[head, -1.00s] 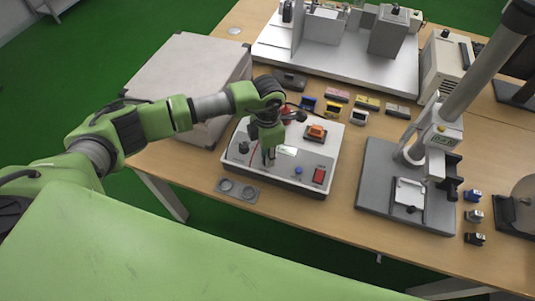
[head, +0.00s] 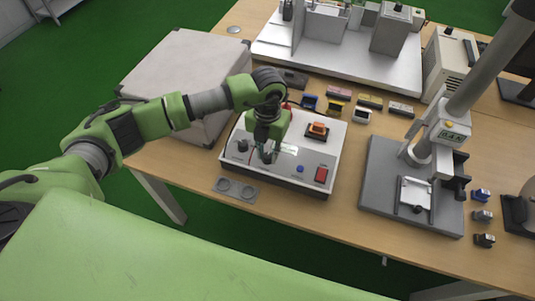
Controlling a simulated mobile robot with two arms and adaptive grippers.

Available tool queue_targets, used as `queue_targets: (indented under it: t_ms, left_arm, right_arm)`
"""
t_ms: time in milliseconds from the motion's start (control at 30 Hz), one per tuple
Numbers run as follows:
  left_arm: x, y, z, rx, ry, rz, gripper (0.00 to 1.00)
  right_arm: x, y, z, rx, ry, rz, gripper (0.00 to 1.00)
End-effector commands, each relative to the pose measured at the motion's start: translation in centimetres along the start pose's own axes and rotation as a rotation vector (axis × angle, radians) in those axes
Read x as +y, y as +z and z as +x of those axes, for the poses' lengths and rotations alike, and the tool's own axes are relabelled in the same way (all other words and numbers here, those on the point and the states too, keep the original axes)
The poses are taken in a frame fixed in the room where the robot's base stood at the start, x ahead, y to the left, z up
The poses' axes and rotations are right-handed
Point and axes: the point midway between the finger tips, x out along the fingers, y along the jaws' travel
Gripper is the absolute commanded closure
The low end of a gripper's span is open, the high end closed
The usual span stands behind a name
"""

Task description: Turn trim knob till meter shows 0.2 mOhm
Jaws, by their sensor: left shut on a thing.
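The test box (head: 232,160) has a white sloped top and stands on the wooden table, with a small pale meter display (head: 290,150) whose reading is too small to make out. My left gripper (head: 267,156) points down onto the panel just left of the display. It is shut on a small dark knob, apparently the trim knob, mostly hidden by the fingers. Another black knob (head: 242,146) stands to its left. A blue button (head: 300,169) and a red switch (head: 321,175) are at the right. My right gripper is out of view.
An orange-topped part (head: 317,129) sits in a black holder on the panel. A grey plate with two round recesses (head: 235,189) lies in front. A large pale box (head: 180,75) stands left, and a press stand (head: 385,190) right. Several small coloured parts lie behind.

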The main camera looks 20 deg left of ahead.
Motion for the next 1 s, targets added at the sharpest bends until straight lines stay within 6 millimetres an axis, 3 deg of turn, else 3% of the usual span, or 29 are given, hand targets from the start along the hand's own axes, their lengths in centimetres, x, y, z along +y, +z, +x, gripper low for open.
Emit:
queue_targets:
  t_ms: [500,1000]
  left_arm:
    - [0.0,0.1,-0.1,-0.004,-0.001,-0.43,1.0]
    - [0.0,0.2,-0.2,-0.006,-0.002,-0.587,1.0]
  right_arm:
    - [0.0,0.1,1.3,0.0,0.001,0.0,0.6]
    - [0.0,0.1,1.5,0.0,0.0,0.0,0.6]
